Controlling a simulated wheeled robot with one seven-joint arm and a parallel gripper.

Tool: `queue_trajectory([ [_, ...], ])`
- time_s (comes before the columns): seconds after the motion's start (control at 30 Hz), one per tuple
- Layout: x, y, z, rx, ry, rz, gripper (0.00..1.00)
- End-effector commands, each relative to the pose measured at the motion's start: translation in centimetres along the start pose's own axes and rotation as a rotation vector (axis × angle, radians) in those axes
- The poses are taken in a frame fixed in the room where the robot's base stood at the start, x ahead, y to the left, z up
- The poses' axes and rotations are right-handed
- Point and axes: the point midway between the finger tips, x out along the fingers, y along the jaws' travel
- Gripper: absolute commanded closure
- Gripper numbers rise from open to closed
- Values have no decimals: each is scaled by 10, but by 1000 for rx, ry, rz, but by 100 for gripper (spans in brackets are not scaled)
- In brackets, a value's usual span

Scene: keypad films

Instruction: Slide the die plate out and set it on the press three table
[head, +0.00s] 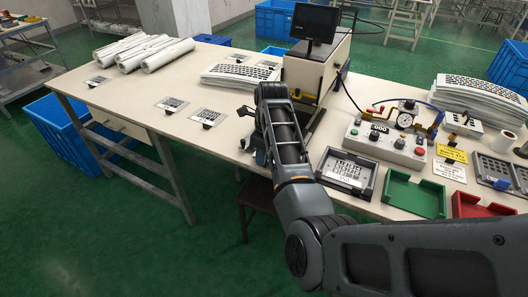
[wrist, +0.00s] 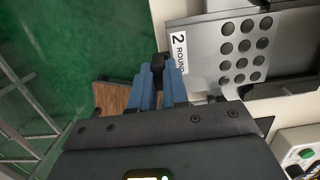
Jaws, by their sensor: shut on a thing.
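The die plate (wrist: 205,75) is a grey plate with several dark round holes and a white label reading "2 ROUND" in the wrist view. My gripper (wrist: 158,78) has blue fingers closed on a black grip at the plate's left edge. In the head view my gripper (head: 258,156) is at the table's front edge, below the press (head: 303,74) with its dark screen; my arm hides most of the plate there. In the wrist view the plate's right part runs under a grey body. I cannot tell which table is press three's.
White rolls (head: 143,52), card stacks and small label cards (head: 207,116) lie on the left of the worktable (head: 150,105). A control box (head: 385,143), a grey tray (head: 347,173) and a green tray (head: 414,194) stand right. A brown stool (wrist: 110,97) is below the edge.

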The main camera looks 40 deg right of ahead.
Motion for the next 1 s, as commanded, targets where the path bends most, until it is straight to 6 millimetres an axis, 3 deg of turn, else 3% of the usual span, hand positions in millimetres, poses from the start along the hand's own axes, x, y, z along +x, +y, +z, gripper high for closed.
queue_trajectory([
  [1.0,0,28,0,-2,2,2,100],
])
